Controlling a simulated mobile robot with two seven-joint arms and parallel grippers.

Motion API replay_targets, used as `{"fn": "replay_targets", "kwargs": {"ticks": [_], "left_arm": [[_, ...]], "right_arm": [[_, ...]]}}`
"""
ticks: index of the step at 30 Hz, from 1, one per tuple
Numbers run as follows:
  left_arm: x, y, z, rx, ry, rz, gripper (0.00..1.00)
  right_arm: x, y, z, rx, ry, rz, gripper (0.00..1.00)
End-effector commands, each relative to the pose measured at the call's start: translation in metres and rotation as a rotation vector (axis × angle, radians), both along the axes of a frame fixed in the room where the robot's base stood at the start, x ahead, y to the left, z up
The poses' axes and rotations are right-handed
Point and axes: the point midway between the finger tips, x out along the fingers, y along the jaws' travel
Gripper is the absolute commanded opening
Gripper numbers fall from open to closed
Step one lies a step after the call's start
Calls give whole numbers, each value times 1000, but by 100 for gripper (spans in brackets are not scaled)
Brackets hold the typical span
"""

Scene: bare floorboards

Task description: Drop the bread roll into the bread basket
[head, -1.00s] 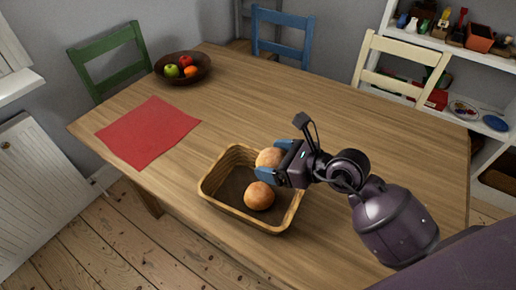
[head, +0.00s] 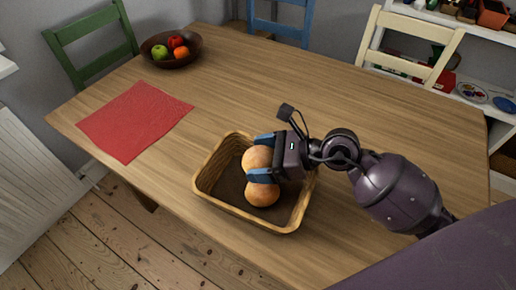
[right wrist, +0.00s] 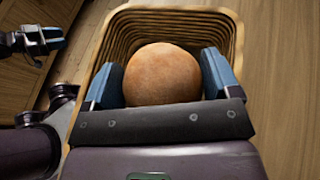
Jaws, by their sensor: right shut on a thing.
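The wicker bread basket (head: 240,213) stands on the wooden table near its front edge. My right gripper (head: 262,157) is shut on a round bread roll (head: 257,158) over the basket's opening. In the right wrist view the roll (right wrist: 162,75) sits between the two blue fingers, with the basket wall (right wrist: 228,35) around it. I cannot tell how high it is above the basket floor. A second roll (head: 262,194) lies in the basket, partly hidden by the held one. My left gripper (right wrist: 42,38) shows small at the upper left of the right wrist view; its jaws are unclear.
A red placemat (head: 134,120) lies left of the basket. A dark bowl (head: 172,60) with fruit stands at the far left. Green (head: 88,60), blue (head: 280,30) and cream (head: 408,45) chairs stand around the table. The table behind the basket is clear.

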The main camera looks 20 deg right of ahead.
Motion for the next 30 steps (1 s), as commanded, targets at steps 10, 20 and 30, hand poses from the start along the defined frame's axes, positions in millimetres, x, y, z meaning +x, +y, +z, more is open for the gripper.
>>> {"fn": "replay_targets", "kwargs": {"ticks": [10, 20, 30], "left_arm": [[5, 2, -9, 3, 5, -1, 43], [3, 2, -10, 3, 7, 0, 43], [2, -1, -10, -1, 8, -2, 43]], "right_arm": [[0, 0, -19, 0, 1, 0, 60], [0, 0, -18, 0, -2, -1, 100], [-4, -9, -15, -3, -2, -2, 100]]}}
